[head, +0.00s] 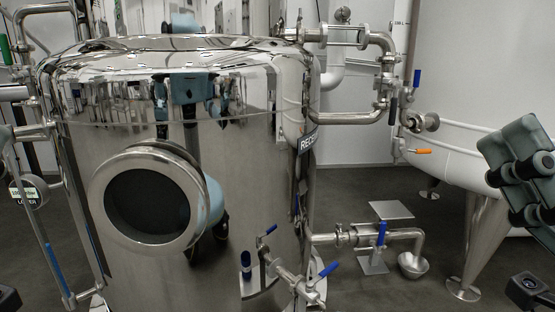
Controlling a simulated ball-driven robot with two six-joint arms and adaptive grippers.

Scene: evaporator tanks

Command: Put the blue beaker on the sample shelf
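I do not see a clear blue beaker in the head view. A small flat square steel plate (391,210) stands low behind the outlet pipe, right of the tank; I cannot tell if it is the sample shelf. A black part, probably of my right gripper (530,290), shows at the lower right edge. A similar black part, probably of my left gripper (8,298), is cut off at the lower left corner. Their fingers cannot be made out, and no held thing shows.
A shiny steel tank (250,180) with a round dark port (147,203) fills the left and middle. Blue-handled valves (382,233) and pipes stick out at its right. A white tank (470,80) on steel legs stands at right. Grey floor (350,190) shows between them.

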